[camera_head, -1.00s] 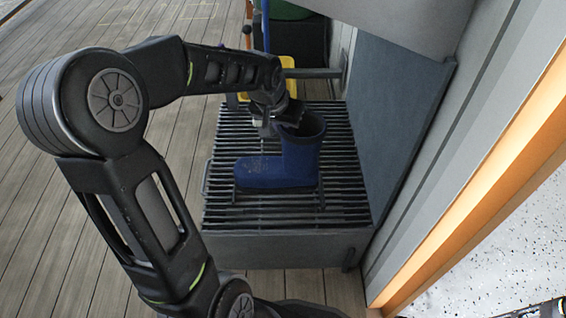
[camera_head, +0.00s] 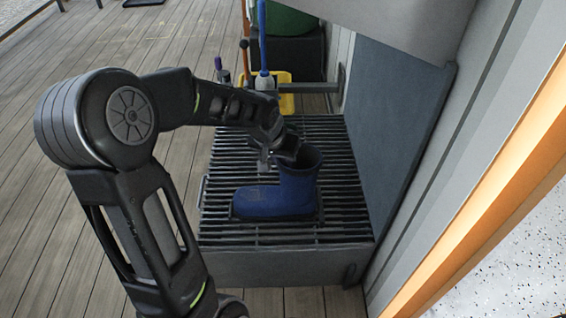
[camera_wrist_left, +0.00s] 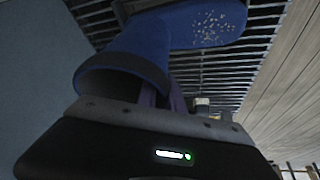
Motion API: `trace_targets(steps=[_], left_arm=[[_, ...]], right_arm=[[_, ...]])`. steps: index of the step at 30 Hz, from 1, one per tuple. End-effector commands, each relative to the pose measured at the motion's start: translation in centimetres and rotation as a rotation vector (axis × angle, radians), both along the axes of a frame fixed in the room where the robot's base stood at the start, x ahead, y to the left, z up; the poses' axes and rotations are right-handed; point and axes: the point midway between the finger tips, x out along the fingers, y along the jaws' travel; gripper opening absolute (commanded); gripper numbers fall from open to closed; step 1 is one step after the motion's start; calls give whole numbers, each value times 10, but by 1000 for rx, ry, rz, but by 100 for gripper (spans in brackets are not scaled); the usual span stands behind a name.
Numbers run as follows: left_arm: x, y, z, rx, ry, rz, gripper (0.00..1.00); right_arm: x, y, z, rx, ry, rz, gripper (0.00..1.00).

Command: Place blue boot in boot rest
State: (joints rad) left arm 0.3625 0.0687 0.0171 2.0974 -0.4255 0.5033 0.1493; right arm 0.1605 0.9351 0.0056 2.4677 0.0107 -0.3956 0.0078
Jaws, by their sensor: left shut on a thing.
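The blue boot (camera_head: 278,196) stands upright on the slatted metal grate of the boot rest (camera_head: 335,215), its toe pointing left in the head view. A dark low frame shows around its sole. My left gripper (camera_head: 284,152) is at the top of the boot shaft, shut on its rim. In the left wrist view the boot (camera_wrist_left: 150,45) shows its open top close to the gripper (camera_wrist_left: 172,100), with pale specks on its toe. Whether the sole fully touches the grate is hard to tell. My right gripper is out of view.
A grey wall panel (camera_head: 385,120) stands close on the right of the grate. Behind are a yellow bucket (camera_head: 286,100), upright handles and a dark bin with a green top (camera_head: 290,20). Open wooden decking (camera_head: 60,200) lies to the left.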

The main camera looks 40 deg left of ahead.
Motion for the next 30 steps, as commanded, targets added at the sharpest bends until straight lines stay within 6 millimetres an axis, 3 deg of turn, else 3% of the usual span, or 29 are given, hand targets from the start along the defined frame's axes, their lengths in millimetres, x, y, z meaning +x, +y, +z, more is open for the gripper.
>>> trace_targets(steps=[8,9,17,25,30], left_arm=[[1,0,0,1,-4,0,0],[0,0,-1,0,0,0,13],[0,0,-1,0,0,0,34],[0,0,0,0,0,0,34],[-3,0,13,1,-2,1,34]], right_arm=[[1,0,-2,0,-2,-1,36],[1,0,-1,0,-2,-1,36],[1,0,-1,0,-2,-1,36],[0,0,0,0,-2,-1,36],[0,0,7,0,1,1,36]])
